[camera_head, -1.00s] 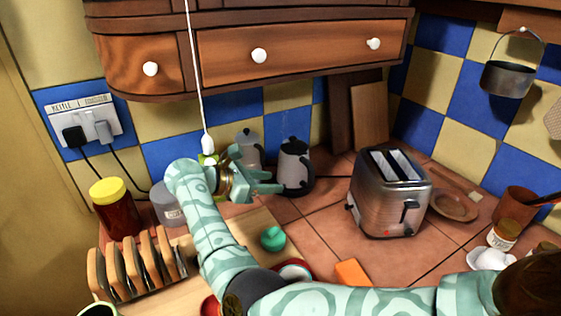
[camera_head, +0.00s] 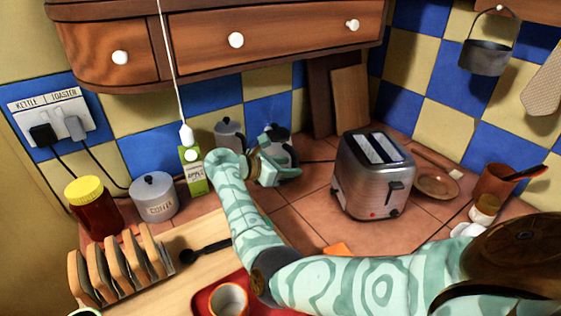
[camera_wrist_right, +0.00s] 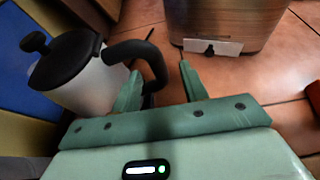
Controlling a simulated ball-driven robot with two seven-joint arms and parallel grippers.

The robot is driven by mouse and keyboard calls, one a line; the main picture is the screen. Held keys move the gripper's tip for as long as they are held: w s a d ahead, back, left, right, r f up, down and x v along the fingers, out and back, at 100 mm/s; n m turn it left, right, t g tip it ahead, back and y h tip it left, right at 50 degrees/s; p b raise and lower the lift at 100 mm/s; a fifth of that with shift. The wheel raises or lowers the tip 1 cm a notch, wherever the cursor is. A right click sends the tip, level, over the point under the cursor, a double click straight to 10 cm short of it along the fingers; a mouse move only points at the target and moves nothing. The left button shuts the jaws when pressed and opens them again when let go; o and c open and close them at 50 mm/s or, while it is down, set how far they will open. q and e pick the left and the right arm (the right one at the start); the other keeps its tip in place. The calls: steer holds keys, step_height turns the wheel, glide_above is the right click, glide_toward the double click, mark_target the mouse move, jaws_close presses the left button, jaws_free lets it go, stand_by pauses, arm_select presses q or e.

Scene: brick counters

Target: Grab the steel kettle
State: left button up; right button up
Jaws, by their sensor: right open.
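The steel kettle (camera_head: 281,148) stands upright on the tiled counter near the back wall, partly hidden by my right gripper (camera_head: 284,156). In the right wrist view the kettle (camera_wrist_right: 88,88) shows a pale metal body, a black lid with a knob, and a curved black handle (camera_wrist_right: 132,50). My right gripper (camera_wrist_right: 160,75) is open there, its fingers apart. The handle's lower end comes down between the fingers, close to the left one. I cannot tell whether they touch. My left gripper is not in view.
A steel toaster (camera_head: 372,180) stands right of the kettle. A grey pot with a dark lid (camera_head: 229,135), a green-and-white carton (camera_head: 192,172) and a coffee tin (camera_head: 153,198) stand to the left. A toast rack (camera_head: 120,265) is in front.

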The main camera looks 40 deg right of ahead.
mark_target(295, 165)
steer(key=x, duration=0.3)
steer(key=shift+d+f, duration=0.15)
steer(key=shift+f, duration=0.05)
jaws_close()
steer(key=shift+w+r, duration=0.1)
steer(key=shift+r, duration=0.15)
stand_by(0.9)
